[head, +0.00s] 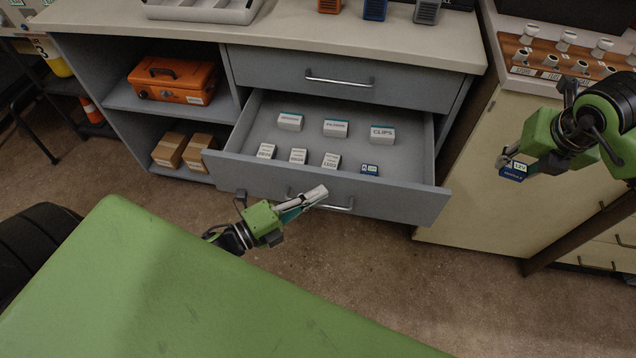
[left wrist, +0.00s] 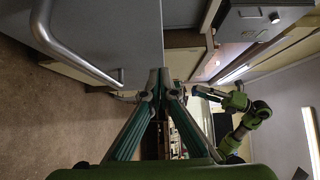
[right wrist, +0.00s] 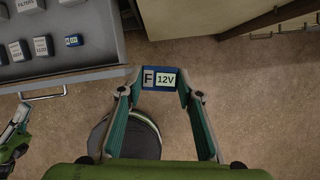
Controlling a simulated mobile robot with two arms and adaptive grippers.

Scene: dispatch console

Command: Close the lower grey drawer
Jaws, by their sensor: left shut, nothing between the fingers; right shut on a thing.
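The lower grey drawer (head: 400,204) is pulled out of the counter, with several small labelled boxes inside. Its bar handle (head: 338,206) is on the front panel and also shows in the left wrist view (left wrist: 72,48). My left gripper (head: 322,190) is shut and empty at the drawer front, overlapping the handle in the head view. In the left wrist view its closed tips (left wrist: 160,80) lie beside the grey panel; I cannot tell whether they touch it. My right gripper (head: 512,164) is shut on a blue 12V block (right wrist: 160,78), held in the air right of the drawer.
The upper grey drawer (head: 345,80) is shut. An orange case (head: 173,80) and cardboard boxes (head: 183,150) fill the shelves at left. A cream cabinet (head: 470,175) stands right of the drawer. The floor before the drawer is clear.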

